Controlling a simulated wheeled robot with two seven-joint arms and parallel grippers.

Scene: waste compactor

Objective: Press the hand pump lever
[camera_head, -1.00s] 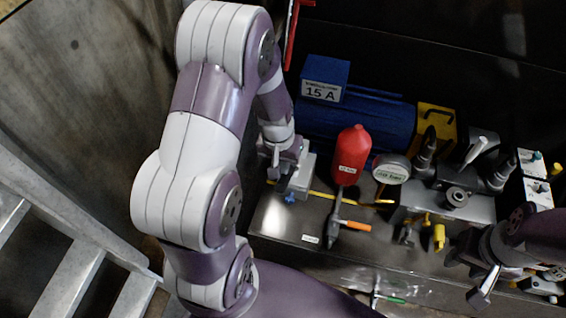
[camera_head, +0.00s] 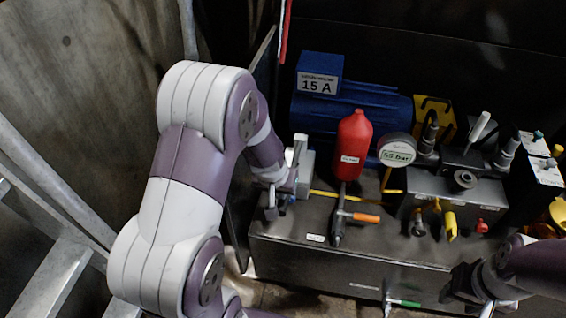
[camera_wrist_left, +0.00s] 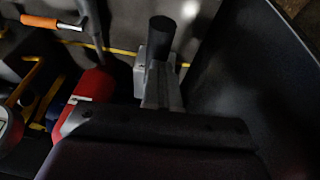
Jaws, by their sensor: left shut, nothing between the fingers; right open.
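What looks like the hand pump is a grey block (camera_head: 305,172) at the left end of the tank top, partly hidden by my left wrist. My left gripper (camera_head: 283,192) is beside it, at its left side. In the left wrist view, my left gripper's fingers (camera_wrist_left: 161,92) are shut and empty, pointing at the grey block (camera_wrist_left: 141,64). A black cylinder (camera_wrist_left: 161,38), which may be the lever grip, stands in front of the fingers; I cannot tell if they touch. My right gripper (camera_head: 472,296) is open and empty at the lower right.
A red bottle (camera_head: 352,145), a pressure gauge (camera_head: 396,150) and an orange-handled valve (camera_head: 366,217) stand right of the block. A blue motor (camera_head: 385,112) is behind. A green-handled tap (camera_head: 408,303) is on the tank's front. Metal steps (camera_head: 50,275) are at the lower left.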

